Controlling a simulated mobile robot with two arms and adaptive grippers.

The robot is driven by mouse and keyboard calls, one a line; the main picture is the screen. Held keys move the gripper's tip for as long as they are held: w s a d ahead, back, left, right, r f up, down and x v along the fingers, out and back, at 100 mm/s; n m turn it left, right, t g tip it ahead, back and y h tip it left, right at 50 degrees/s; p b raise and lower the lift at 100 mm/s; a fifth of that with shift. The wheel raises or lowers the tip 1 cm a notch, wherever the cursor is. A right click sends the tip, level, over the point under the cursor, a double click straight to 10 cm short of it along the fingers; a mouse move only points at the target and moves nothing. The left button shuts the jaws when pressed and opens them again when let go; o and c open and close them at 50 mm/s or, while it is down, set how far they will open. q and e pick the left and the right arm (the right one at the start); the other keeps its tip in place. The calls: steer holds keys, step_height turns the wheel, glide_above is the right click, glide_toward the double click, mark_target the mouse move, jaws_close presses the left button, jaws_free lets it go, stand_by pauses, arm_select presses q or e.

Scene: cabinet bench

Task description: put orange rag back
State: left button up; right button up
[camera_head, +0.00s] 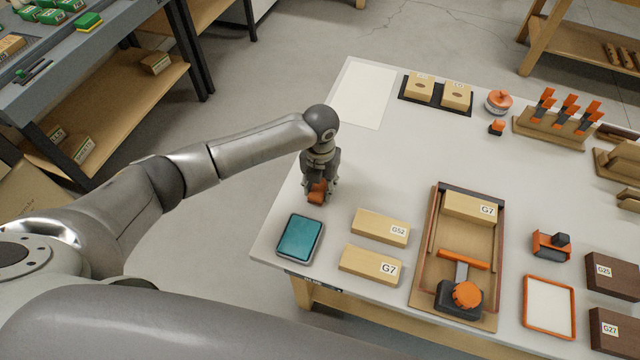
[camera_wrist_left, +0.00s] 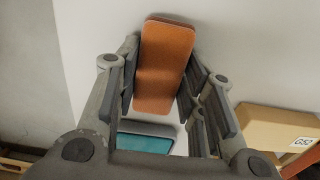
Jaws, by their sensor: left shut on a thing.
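My left gripper (camera_head: 318,190) is shut on the orange rag (camera_head: 317,192), near the left edge of the white table. In the left wrist view the orange rag (camera_wrist_left: 165,65) is a flat, rounded oblong between the two fingers of the gripper (camera_wrist_left: 160,85). I cannot tell whether it touches the table. A teal pad in a grey-rimmed tray (camera_head: 299,240) lies just in front of the gripper; its teal part also shows in the left wrist view (camera_wrist_left: 146,142). My right gripper is not in view.
Wooden blocks G52 (camera_head: 380,227) and G7 (camera_head: 370,264) lie right of the teal tray. A wooden fixture (camera_head: 430,250) with a clamp stands further right. A white sheet (camera_head: 364,95) lies at the back left. The tabletop between the sheet and the fixture is clear.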

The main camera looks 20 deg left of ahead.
mark_target(320, 187)
arm_select(q)
steer(key=o, duration=0.8)
steer(key=shift+f, duration=0.15)
steer(key=shift+o, duration=0.9)
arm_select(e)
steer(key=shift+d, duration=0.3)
arm_select(q)
step_height(320, 187, up, 12)
steer(key=shift+r+b, duration=0.2)
steer(key=shift+b, duration=0.25)
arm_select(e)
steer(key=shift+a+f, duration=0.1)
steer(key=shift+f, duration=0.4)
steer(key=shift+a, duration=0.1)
